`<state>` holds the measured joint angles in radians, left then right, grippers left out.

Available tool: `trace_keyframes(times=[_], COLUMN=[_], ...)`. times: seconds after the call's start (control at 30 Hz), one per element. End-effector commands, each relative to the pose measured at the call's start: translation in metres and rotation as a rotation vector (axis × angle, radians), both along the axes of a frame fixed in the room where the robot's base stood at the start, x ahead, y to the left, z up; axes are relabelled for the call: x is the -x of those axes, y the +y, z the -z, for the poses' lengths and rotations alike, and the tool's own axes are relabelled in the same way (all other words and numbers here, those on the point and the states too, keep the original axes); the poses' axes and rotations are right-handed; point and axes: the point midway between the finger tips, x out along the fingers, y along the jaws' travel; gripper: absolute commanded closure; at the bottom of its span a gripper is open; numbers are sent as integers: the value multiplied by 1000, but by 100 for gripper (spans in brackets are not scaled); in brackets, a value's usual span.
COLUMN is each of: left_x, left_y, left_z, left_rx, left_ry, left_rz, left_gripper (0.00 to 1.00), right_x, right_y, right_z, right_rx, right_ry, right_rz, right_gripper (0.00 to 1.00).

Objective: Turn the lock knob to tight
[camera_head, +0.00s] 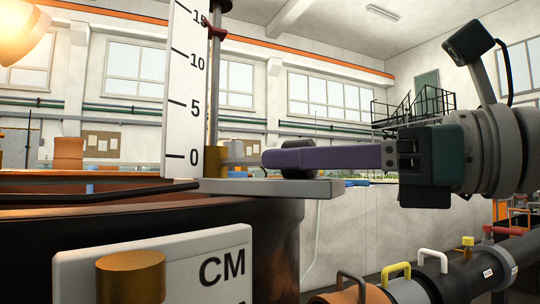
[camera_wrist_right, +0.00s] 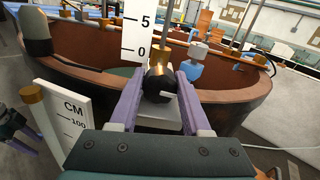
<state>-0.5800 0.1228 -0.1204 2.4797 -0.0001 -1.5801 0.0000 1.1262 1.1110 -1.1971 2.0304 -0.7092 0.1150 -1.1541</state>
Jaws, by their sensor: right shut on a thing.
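The lock knob (camera_wrist_right: 158,86) is a black round knob with a white line on its face, on a light bracket below the scale's 0 mark. It also shows in the head view (camera_head: 299,174), mostly hidden behind a purple finger. My right gripper (camera_wrist_right: 160,78) has its purple fingers on both sides of the knob and is shut on it. In the head view the right gripper (camera_head: 276,158) reaches in level from the right. A dark and purple part at the left edge of the right wrist view looks like my left gripper (camera_wrist_right: 17,130); its opening is unclear. No tight marking is legible.
A white scale (camera_head: 182,90) stands upright beside a metal rod and brass fitting (camera_head: 214,162). Below is a brown round tank (camera_head: 275,230) with a CM plate (camera_head: 200,270) and brass knob (camera_head: 130,277) in front. Pipes with coloured handles (camera_head: 430,272) lie at lower right.

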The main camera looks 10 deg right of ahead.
Motion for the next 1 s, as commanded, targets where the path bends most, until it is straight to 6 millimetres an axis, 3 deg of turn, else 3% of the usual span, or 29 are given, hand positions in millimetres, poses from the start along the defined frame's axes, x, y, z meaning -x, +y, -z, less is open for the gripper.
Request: trace_keyframes(times=[0.3, 0.6, 0.63, 0.87, 1.0], left_x=[0, 0, 0, 0, 0], left_y=[-2, -2, -2, -1, 0], left_z=[-22, -20, -20, -20, -20], left_rx=[7, 7, 7, 5, 2], left_ry=[1, 0, 0, 0, 0], left_rz=[-5, -5, -5, -4, -2], left_gripper=[50, 50, 50, 50, 50], right_x=[0, -1, -1, -1, -1], right_y=[0, 0, 0, 0, 0], right_z=[-1, 1, 1, 1, 0], right_rx=[-124, -138, -138, -138, -138], right_ry=[189, 208, 208, 207, 206], right_rz=[-1, -1, -1, 0, 0], right_gripper=[100, 100, 52, 26, 24])
